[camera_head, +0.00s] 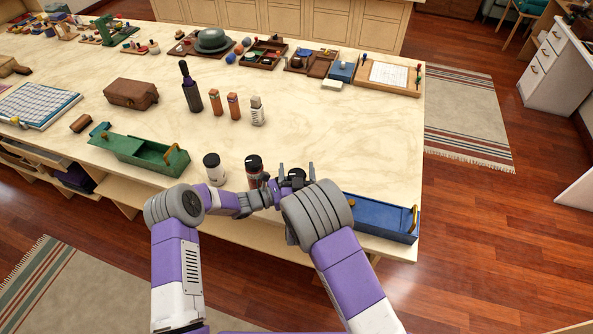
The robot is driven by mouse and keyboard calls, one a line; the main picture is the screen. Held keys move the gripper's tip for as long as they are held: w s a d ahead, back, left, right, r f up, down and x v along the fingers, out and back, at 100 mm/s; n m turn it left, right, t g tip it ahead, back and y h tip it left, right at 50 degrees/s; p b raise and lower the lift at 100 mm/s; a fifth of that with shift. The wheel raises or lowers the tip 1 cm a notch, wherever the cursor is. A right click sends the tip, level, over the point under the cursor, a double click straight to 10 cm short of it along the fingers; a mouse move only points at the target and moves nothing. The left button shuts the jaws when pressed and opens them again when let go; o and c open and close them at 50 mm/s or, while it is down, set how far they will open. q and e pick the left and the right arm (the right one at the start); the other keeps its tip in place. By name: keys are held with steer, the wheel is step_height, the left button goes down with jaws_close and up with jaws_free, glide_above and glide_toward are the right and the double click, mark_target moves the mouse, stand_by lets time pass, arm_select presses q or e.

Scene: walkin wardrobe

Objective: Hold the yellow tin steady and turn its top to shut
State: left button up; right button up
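I cannot make out a yellow tin; my grippers and forearms cover the spot at the table's front edge where they meet. My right gripper (297,172) points away over the front of the table. Its two grey fingers stand apart, with a small dark round thing (297,174) between them; I cannot tell whether this is a top or whether the fingers touch it. My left gripper (272,193) reaches in from the left, just beside the right one. Its fingertips are partly hidden, so its grip is unclear.
A white bottle with a black cap (213,172) and a dark jar with a black lid (254,168) stand close left of my grippers. The table's right middle is clear.

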steer(key=s, duration=1.2)
steer(key=shift+d, duration=0.25)
arm_select(q)
steer(key=o, duration=1.3)
steer(key=shift+a, duration=0.15)
